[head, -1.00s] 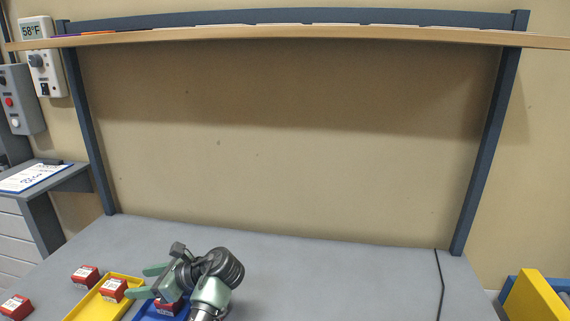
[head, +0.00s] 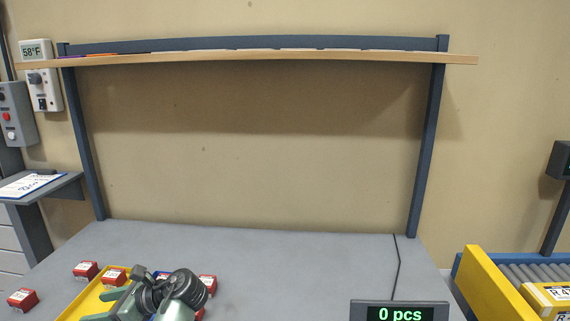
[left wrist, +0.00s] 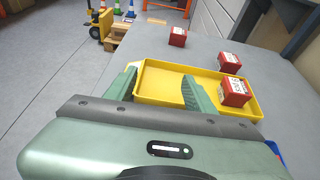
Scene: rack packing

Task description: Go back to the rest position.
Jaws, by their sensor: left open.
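My left gripper (head: 103,311) is open and empty, at the lower left of the head view. In the left wrist view its two green fingers (left wrist: 162,88) stand apart over the near end of the yellow tray (left wrist: 170,66), with no box between them. The tray also shows in the head view (head: 78,311), partly hidden by my gripper. One red box (left wrist: 234,91) sits in the tray, right of the fingers. My right gripper is not in view.
Red boxes lie on the grey table left of the tray (head: 85,271) (head: 21,299). Another red box (head: 207,284) is right of my wrist. A display reading "0 pcs" (head: 400,313) stands at the front. A roller conveyor (head: 530,275) is at right. The middle table is clear.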

